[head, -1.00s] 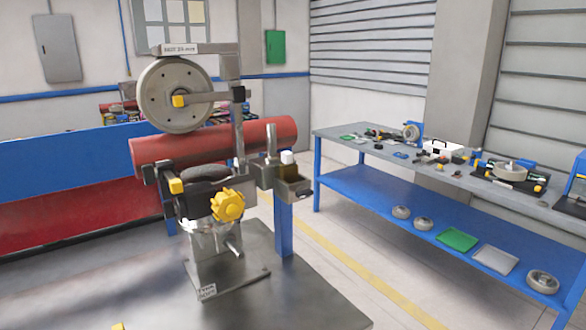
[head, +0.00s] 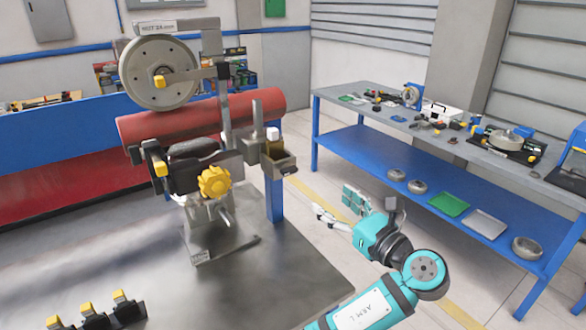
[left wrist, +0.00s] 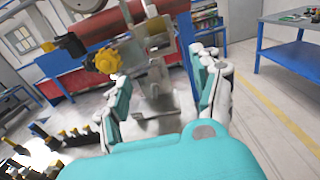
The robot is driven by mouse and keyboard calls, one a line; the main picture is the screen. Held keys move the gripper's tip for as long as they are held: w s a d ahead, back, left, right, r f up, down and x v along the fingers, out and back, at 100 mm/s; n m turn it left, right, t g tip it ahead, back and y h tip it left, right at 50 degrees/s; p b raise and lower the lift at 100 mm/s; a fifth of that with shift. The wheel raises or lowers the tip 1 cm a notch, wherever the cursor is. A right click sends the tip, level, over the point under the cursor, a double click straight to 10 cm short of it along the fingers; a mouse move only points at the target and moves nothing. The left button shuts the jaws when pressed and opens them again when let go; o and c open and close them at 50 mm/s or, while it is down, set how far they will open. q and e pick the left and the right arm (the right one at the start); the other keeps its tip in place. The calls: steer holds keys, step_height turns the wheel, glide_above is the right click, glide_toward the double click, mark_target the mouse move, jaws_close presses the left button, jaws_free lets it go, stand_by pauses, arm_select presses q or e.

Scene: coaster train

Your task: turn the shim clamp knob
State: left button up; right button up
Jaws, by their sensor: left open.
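The yellow lobed knob (head: 215,181), which I take to be the shim clamp knob, sits on the front of a grey metal fixture (head: 205,215), below a large grey wheel (head: 158,73). In the left wrist view the knob (left wrist: 103,61) shows at upper left, beyond the left finger. My left gripper (head: 336,206) is open and empty, to the right of the fixture and clear of the knob. Its two fingers (left wrist: 158,75) are spread in the left wrist view, with the fixture's post seen between them. My right gripper is not in view.
A red cylinder (head: 265,100) lies behind the fixture. Several black clamps with yellow tops (head: 93,315) are at the lower left. A blue-legged workbench (head: 400,120) stands at right.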

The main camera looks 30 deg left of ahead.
mark_target(292, 171)
arm_select(q)
steer(key=p+x, duration=0.5)
steer(key=x, duration=1)
steer(key=shift+r, duration=0.1)
steer(key=shift+w+a, duration=0.1)
steer(key=shift+a, duration=0.4)
steer(key=c, duration=1.2)
steer(key=shift+o, duration=0.2)
